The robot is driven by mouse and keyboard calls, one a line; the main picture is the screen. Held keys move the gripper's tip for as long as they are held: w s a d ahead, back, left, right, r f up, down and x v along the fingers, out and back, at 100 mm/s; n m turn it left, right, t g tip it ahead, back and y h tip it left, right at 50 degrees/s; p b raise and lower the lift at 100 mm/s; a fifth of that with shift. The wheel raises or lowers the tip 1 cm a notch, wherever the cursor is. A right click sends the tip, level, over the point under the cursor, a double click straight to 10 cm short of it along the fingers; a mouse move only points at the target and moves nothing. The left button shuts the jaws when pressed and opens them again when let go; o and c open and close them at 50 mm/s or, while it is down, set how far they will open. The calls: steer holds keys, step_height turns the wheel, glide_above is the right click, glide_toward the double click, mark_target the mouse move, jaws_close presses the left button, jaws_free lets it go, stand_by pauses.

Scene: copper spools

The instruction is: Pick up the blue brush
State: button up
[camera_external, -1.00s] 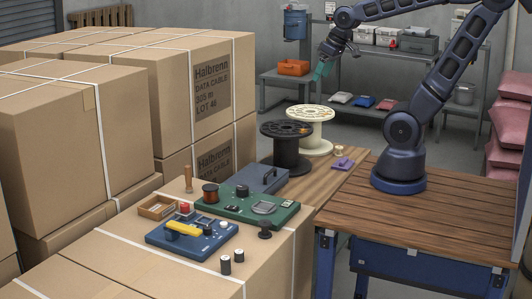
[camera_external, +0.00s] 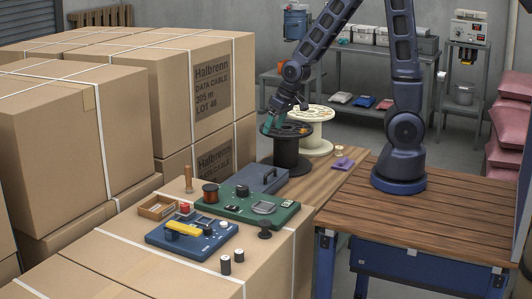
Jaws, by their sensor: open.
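I cannot clearly make out a blue brush in this view. My gripper (camera_external: 268,122) has teal fingers and points down at the left part of the top of the black spool (camera_external: 291,157). It is open, and I see nothing held in it. A small orange-brown item (camera_external: 304,130) shows at the right of the black spool's top; it is too small to identify. Whether the fingers touch the spool, I cannot tell. My gripper and wrist hide part of the spool's top.
A cream spool (camera_external: 318,145) stands close behind the black one. A green board (camera_external: 225,210) and a blue board (camera_external: 190,240) lie on cartons in front. Tall cartons (camera_external: 200,90) stand left.

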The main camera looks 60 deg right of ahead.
steer(key=shift+w+d+f+t+h, duration=0.1)
steer(key=shift+w+d+f+h, duration=0.6)
steer(key=shift+f, duration=4.95)
steer(key=shift+w+d+f+t+h, duration=0.15)
steer(key=shift+w+f+h, duration=0.65)
steer(key=shift+f, duration=4.8)
steer(key=shift+w+d+f+t+h, duration=0.3)
steer(key=shift+w+f, duration=0.95)
steer(key=shift+f, duration=4.4)
steer(key=shift+d+g, duration=0.1)
steer(key=shift+g, duration=0.15)
steer(key=c, duration=1.1)
steer(key=shift+r, duration=0.1)
steer(key=shift+c, duration=0.2)
